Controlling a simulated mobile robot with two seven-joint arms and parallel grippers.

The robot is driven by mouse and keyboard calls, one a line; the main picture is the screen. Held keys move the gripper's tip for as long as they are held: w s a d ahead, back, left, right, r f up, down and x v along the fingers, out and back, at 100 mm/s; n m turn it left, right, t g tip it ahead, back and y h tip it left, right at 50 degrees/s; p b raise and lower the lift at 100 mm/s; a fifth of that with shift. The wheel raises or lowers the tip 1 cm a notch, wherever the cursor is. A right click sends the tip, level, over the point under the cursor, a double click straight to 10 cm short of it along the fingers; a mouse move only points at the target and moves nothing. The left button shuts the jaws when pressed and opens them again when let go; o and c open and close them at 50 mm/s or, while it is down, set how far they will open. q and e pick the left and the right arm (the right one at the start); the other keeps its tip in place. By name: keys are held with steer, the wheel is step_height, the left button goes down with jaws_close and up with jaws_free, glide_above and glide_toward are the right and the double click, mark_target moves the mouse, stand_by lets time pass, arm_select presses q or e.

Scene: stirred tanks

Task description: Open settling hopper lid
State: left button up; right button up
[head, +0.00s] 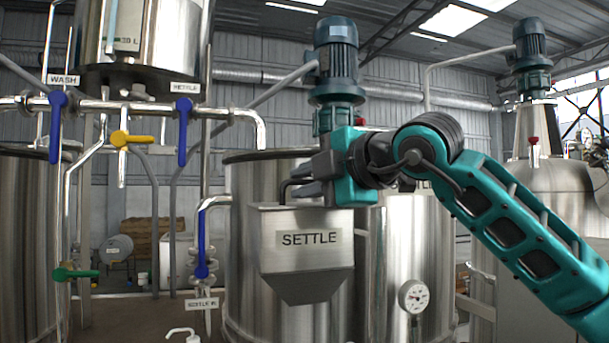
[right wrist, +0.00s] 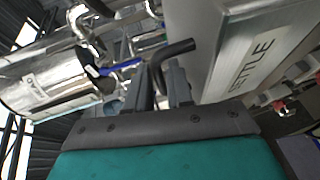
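The settling hopper (head: 307,262) is a grey metal box with a tapered bottom and a "SETTLE" label, in front of a steel tank. Its top looks covered by a flat lid, seen nearly edge-on, so the lid appears down. A black bent handle (head: 284,188) rises at the hopper's top left. My right gripper (head: 300,180) is at the handle, just above the hopper, with its fingers apart. In the right wrist view the handle (right wrist: 176,48) reaches down between or just beyond the fingertips (right wrist: 160,78); contact is unclear. My left gripper is not in view.
A teal motor (head: 336,65) stands above the tank behind my gripper. Pipes with blue valve handles (head: 183,130), a yellow one (head: 130,139) and a green one (head: 76,274) are at the left. A round gauge (head: 413,296) is right of the hopper.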

steer(key=shift+w+a+f, duration=0.1)
steer(key=shift+w+a, duration=0.05)
steer(key=shift+w, duration=0.1)
steer(key=shift+c, duration=0.5)
jaws_close()
